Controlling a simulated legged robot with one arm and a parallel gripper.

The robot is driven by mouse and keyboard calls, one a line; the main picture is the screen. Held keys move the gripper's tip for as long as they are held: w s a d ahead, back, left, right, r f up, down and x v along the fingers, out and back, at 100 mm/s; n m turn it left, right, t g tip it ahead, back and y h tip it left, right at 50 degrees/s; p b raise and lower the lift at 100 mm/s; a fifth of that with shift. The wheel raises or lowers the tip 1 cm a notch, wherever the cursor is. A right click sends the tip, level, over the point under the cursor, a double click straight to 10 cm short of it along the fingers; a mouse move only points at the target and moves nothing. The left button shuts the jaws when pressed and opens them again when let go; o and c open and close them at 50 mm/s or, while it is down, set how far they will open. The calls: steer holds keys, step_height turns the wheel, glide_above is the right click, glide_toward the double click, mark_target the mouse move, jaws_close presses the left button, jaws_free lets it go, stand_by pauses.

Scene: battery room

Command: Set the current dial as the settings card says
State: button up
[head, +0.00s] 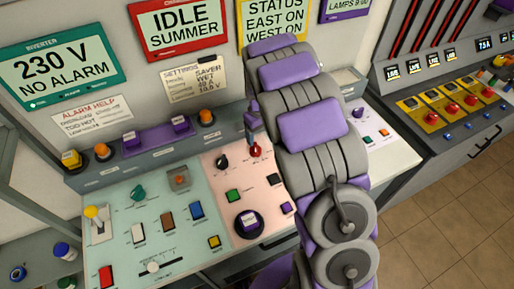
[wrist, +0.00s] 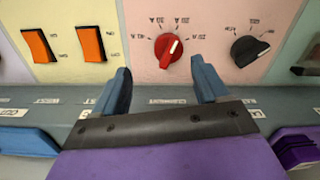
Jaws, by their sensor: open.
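The red dial (wrist: 168,48), with amp labels around it, sits on the pink panel section in the wrist view. Its white pointer mark tilts up and to the right, between the upper and right labels as pictured. The labels appear upside down. The red dial also shows in the head view (head: 256,151). My gripper (wrist: 162,82) is open and empty, its two blue fingers below the dial in the picture, apart from it. In the head view my gripper (head: 251,135) is just behind the dial, partly hidden by my arm. The settings card (head: 196,80) hangs on the wall; its small amp line is not surely readable.
A black dial (wrist: 248,49) is right of the red one in the wrist view, and orange rocker switches (wrist: 90,44) are left. A raised grey ledge (head: 120,165) runs behind the panel.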

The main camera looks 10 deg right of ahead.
mark_target(256, 147)
step_height(256, 147, down, 4)
steer(key=shift+d+r, duration=0.15)
steer(key=a+f, duration=0.1)
steer(key=a+f+b, duration=0.1)
steer(key=a+f, duration=0.1)
steer(key=shift+a+f, duration=0.1)
steer(key=shift+f, duration=0.15)
steer(key=shift+d, duration=1.35)
steer(key=shift+c, duration=0.9)
steer(key=shift+a, duration=0.9)
steer(key=c, duration=0.4)
steer(key=shift+f, duration=0.1)
steer(key=shift+c, duration=1.1)
steer(key=shift+d, duration=0.3)
steer(key=shift+c, duration=1.3)
